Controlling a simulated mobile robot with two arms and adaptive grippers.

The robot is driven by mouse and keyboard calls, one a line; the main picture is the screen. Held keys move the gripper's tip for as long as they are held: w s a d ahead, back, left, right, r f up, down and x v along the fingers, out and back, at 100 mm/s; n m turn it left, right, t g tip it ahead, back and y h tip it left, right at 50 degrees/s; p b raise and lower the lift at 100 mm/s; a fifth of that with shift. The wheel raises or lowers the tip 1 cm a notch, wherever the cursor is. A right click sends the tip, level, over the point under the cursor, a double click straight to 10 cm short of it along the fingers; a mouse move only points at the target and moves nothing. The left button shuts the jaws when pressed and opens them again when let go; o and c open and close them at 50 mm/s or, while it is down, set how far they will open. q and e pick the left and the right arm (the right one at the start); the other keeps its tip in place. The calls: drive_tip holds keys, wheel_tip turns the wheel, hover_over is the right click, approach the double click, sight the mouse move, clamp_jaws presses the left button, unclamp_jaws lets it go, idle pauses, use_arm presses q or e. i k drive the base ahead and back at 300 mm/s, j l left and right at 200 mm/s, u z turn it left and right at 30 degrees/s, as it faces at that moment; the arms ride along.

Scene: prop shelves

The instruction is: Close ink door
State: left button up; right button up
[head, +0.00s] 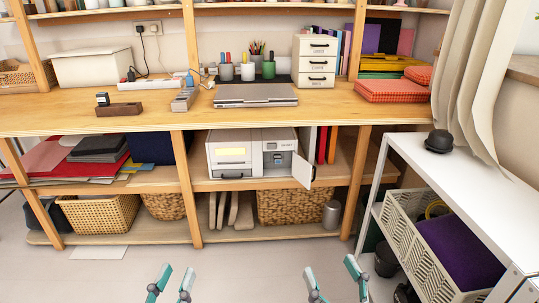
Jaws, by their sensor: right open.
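A white and grey printer (226,160) stands on the middle shelf of the wooden shelving. Its small ink door (303,170) is at the right of its front and stands swung open, sticking out past the shelf's front edge. Dark parts show in the opening (275,159) beside it. My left gripper (177,269) is at the bottom of the head view, its fingers apart and nothing between them. My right gripper (328,264) is at the bottom right of centre, open and empty. Both are well short of the printer, touching nothing.
The wooden worktop (375,113) overhangs the printer shelf. A shelf post (354,183) stands right of the door, and books (322,145) stand behind it. A white side table (440,175) with a crate (412,237) stands at the right. The floor (240,265) before the shelves is clear.

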sight(302, 170)
drive_tip(key=i+j+z, duration=0.15)
drive_tip(key=i, duration=0.3)
drive_tip(key=i+j+z, duration=0.15)
drive_tip(key=i, duration=0.3)
drive_tip(key=j, duration=0.1)
